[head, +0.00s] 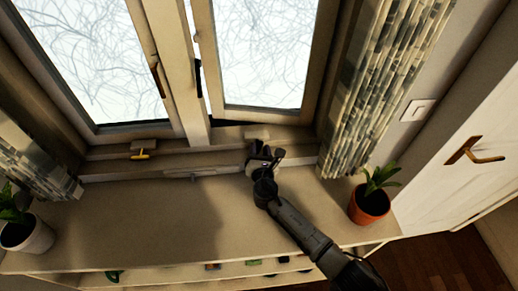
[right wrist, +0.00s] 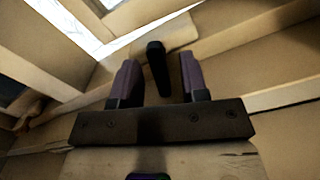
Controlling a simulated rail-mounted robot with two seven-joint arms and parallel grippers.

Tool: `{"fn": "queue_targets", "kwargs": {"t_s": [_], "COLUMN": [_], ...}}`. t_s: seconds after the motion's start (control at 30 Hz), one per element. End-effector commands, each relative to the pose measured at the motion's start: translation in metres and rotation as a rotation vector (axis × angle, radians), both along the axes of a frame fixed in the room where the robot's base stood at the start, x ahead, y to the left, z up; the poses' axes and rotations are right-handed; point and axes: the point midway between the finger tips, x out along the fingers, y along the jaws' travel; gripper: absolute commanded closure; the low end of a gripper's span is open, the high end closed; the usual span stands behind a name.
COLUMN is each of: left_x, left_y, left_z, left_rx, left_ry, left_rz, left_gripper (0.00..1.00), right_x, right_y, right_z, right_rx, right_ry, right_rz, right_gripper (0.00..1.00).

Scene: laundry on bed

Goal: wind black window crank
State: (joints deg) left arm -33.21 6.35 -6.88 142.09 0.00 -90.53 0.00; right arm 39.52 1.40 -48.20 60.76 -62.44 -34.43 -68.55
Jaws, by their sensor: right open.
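The black window crank (right wrist: 156,66) shows in the right wrist view as a dark upright knob in front of a pale wooden mount. My right gripper (right wrist: 159,70) is open, with one finger on each side of the crank and a visible gap to both. In the head view my right gripper (head: 266,158) is at the window's lower frame, below the right pane, and largely hides the crank there. The right window sash (head: 314,60) stands slightly ajar at its left edge. My left gripper is not in view.
A yellow-handled crank (head: 140,155) sits under the left pane. A potted plant (head: 369,204) stands right of my right arm, and another (head: 27,232) stands far left. A patterned curtain (head: 385,80) hangs at the right. The sill top (head: 150,215) is clear between them.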

Motion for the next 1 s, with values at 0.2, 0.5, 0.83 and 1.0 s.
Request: {"fn": "queue_targets", "kwargs": {"t_s": [0.2, 0.5, 0.83, 1.0], "left_x": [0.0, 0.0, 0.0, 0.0], "left_y": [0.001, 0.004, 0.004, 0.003], "left_z": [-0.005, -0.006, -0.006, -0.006], "left_rx": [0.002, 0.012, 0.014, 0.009], "left_ry": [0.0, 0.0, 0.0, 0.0], "left_rz": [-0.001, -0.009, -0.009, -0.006], "left_gripper": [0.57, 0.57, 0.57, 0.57], "right_x": [0.013, 0.015, 0.015, 0.015], "right_y": [0.002, 0.002, 0.002, 0.002], "right_z": [0.0, 0.001, 0.001, 0.001], "right_rx": [0.0, 0.001, 0.001, 0.001], "right_ry": [0.0, 0.0, 0.0, 0.0], "right_rz": [0.001, 0.001, 0.001, 0.001], "right_gripper": [0.6, 0.6, 0.83, 0.99]}}
